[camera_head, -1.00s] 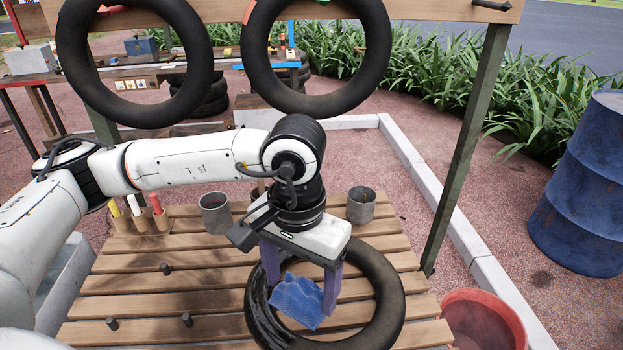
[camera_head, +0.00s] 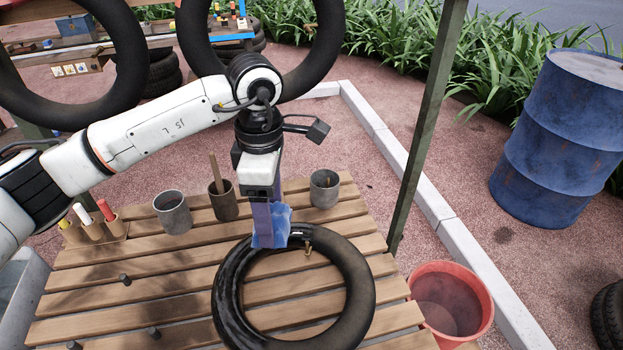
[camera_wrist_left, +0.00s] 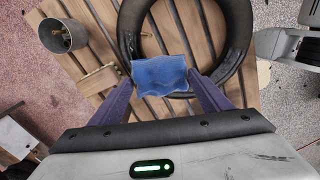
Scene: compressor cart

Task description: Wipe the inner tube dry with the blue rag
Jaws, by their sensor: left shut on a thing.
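The black inner tube (camera_head: 360,290) lies flat on the slatted wooden table. Its left side has a glossy, wet-looking sheen, and a brass valve stem (camera_head: 308,248) stands at its far side. My left gripper (camera_head: 268,228) points down at the tube's far side, left of the valve. It is shut on the blue rag (camera_head: 276,232), which covers part of the tube there. In the wrist view the rag (camera_wrist_left: 160,76) spans between both fingertips, with the tube (camera_wrist_left: 238,35) behind it. I cannot tell how firmly the rag touches the tube. My right gripper is not in view.
Two grey metal cups (camera_head: 173,212) (camera_head: 324,190) and a brown cup (camera_head: 223,201) stand behind the tube. Markers in holders (camera_head: 92,222) and short pegs are at left. A post (camera_head: 428,125), red bucket (camera_head: 449,302) and blue barrel (camera_head: 560,140) are at right. Tubes (camera_head: 190,50) hang above.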

